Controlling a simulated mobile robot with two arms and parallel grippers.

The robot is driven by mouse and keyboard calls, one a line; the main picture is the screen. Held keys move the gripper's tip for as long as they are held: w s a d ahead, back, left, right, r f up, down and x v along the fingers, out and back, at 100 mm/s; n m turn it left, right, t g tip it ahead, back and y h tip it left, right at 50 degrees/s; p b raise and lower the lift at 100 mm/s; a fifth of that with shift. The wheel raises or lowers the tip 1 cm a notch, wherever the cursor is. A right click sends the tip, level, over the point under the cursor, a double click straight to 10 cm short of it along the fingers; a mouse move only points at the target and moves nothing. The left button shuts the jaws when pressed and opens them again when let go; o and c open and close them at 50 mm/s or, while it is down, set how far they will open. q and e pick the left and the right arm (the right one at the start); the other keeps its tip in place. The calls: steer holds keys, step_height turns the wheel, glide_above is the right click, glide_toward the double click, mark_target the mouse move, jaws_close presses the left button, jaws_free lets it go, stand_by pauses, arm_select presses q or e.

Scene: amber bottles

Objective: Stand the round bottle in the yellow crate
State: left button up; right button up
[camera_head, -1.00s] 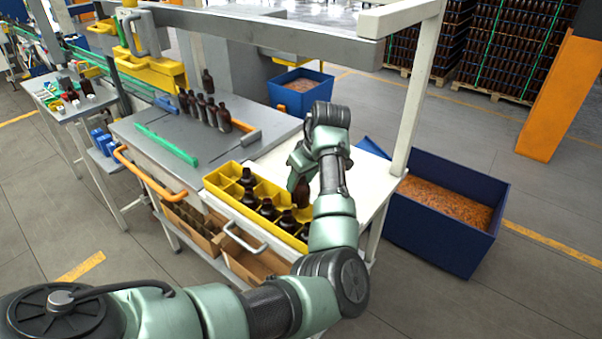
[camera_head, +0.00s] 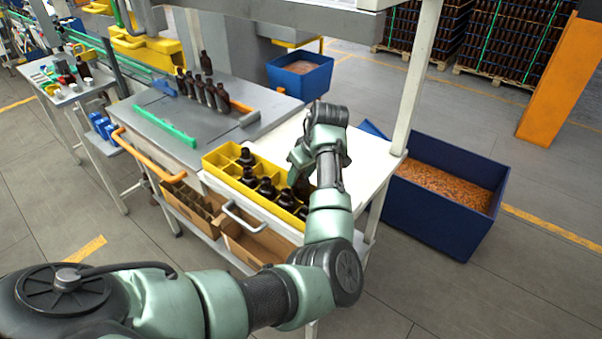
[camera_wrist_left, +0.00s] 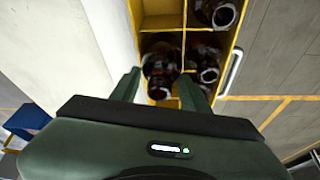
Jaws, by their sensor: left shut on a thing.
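My left gripper (camera_head: 299,178) is shut on a dark amber bottle (camera_head: 304,189) at the right end of the yellow crate (camera_head: 221,172). The held bottle (camera_wrist_left: 160,68) shows between the two fingers in the left wrist view, upright, within the outline of a crate compartment. Its base is hidden, so I cannot tell whether it touches the crate floor. Other amber bottles (camera_head: 266,188) stand in the crate's near row; one (camera_wrist_left: 205,66) is right beside the held one. Some compartments (camera_wrist_left: 160,40) are empty. My right gripper is not in view.
The crate stands on a white-topped cart (camera_head: 275,143) with cardboard boxes (camera_head: 250,243) below. Several amber bottles (camera_head: 210,92) stand on the grey worktop (camera_head: 150,100) behind, near a green bar (camera_head: 166,127). A blue bin (camera_head: 430,225) stands right of the cart.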

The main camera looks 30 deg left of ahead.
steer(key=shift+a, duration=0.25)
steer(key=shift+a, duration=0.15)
arm_select(q)
steer(key=shift+f, duration=0.2)
steer(key=shift+f+b, duration=0.3)
steer(key=shift+f, duration=0.45)
steer(key=o, duration=1.5)
steer(key=shift+f, duration=0.1)
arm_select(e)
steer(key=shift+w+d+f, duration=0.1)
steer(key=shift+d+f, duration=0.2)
